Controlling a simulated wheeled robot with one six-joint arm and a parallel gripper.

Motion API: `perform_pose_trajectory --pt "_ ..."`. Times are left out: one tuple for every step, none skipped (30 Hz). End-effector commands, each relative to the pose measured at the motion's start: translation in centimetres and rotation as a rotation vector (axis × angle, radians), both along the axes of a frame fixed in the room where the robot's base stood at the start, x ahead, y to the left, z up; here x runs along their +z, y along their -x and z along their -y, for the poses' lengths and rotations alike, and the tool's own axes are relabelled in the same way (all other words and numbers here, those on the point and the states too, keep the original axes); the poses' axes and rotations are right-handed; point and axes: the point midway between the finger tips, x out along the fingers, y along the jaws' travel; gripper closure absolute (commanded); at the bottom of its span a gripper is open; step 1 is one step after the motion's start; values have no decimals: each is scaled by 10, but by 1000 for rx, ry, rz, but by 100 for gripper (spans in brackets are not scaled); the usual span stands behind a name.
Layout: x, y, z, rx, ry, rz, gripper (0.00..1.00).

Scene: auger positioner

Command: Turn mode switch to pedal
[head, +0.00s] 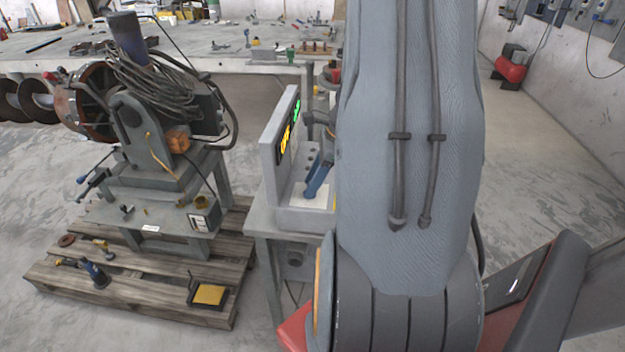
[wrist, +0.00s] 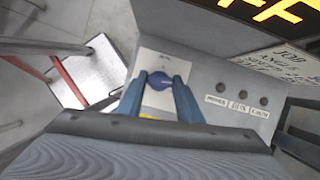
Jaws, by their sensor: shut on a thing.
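The mode switch is a round blue knob (wrist: 160,82) on a pale plate (wrist: 151,55) of a grey control box (wrist: 205,50). In the wrist view my gripper (wrist: 159,86) has its two blue fingers closed on either side of the knob, shut on it. The plate's lettering is too small to read, so I cannot tell which mode the knob points to. In the head view the control box (head: 270,150) stands on a grey stand, with my gripper (head: 318,180) low in front of its plate. My arm hides the box's right side, and the knob is not visible there.
The box carries a display with green and yellow characters (head: 289,128). Several small dark buttons (wrist: 242,95) sit right of the knob in the wrist view. A positioner machine (head: 150,130) stands on a wooden pallet (head: 130,285) at left. A workbench (head: 240,55) is behind.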

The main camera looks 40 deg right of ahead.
Motion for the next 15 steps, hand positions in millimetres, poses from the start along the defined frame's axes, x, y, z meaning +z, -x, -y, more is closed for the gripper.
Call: perform_pose_trajectory --pt "1 0 1 -27 3 1 90" --pt "1 0 1 -43 2 2 90" --pt "1 0 0 -63 2 2 90" --pt "1 0 0 -76 2 2 90" --pt "1 0 0 -89 2 1 90" --pt "1 1 0 -103 2 1 90" --pt "1 1 0 -112 2 1 90" --pt "1 1 0 -121 1 1 90" --pt "1 0 0 -132 1 1 90" --pt "1 0 0 -138 2 2 90" --pt "1 0 0 -144 2 2 90" --pt "1 0 0 -150 2 2 90" --pt "1 0 0 -153 3 1 90" --pt "1 0 0 -156 3 1 90" --pt "1 0 0 -159 3 2 90"
